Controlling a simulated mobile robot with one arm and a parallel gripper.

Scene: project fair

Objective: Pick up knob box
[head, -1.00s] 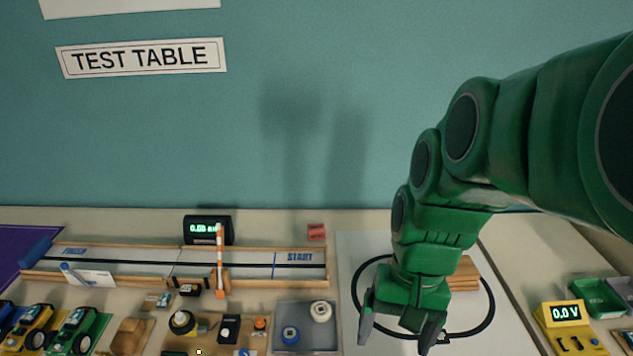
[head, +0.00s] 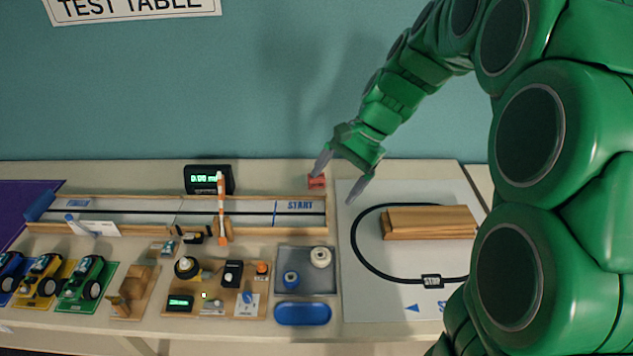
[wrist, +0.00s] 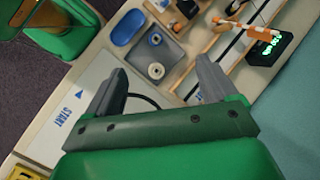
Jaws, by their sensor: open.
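A small black box with a pale round knob (head: 232,273), which looks like the knob box, sits on a wooden board (head: 208,312) left of the grey tray in the head view. An orange-topped part and other small parts are on the same board. My gripper (head: 340,180) is open and empty, in the air near the back of the table, to the right of and behind the box. In the wrist view my gripper (wrist: 160,74) has its fingers spread with nothing between them. The box cannot be clearly told there.
A grey tray (head: 306,260) holds a blue and a white spool. A blue dish (head: 302,314) lies in front of it. A track (head: 130,212) with an orange-striped post runs behind. A wood block (head: 430,222) stands on the white mat (head: 375,300). Toy cars are at left.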

